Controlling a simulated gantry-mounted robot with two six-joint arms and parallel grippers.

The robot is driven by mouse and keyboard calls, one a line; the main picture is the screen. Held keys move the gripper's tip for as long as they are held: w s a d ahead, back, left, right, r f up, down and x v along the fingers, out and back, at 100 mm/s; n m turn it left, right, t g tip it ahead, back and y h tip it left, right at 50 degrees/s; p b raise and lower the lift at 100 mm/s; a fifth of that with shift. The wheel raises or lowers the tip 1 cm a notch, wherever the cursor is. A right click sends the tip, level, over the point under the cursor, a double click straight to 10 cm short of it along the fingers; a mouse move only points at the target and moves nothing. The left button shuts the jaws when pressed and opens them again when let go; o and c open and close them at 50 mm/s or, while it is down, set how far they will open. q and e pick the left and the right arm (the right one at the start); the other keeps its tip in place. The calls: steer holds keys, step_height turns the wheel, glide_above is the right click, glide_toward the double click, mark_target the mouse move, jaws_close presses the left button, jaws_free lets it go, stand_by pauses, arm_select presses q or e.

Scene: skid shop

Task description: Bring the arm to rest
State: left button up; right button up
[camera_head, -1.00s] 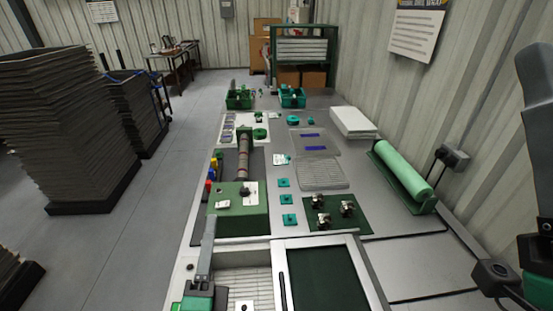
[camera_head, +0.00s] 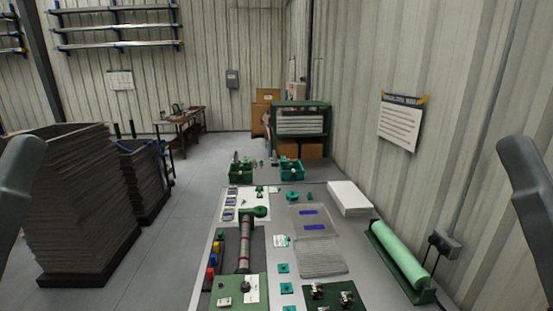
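My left arm shows only as a dark grey link at the left edge of the head view, and my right arm as a similar link at the right edge. Both links are raised, clear of the workbench (camera_head: 212,262). Neither gripper is in the picture, so their fingers and anything in them are hidden.
The bench holds a green-based machine (camera_head: 238,291), a green roller (camera_head: 398,256), a white stack (camera_head: 348,198), a clear tray (camera_head: 322,257) and two green bins (camera_head: 240,172) (camera_head: 291,170). Dark stacks (camera_head: 78,215) stand left. The aisle floor (camera_head: 165,255) is clear.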

step_height(320, 180, up, 22)
steer(key=p, duration=1.7)
steer(key=shift+f+p, duration=0.25)
steer(key=shift+p, duration=0.05)
steer(key=shift+f, duration=0.1)
step_height(320, 180, down, 39)
steer(key=b, duration=3.9)
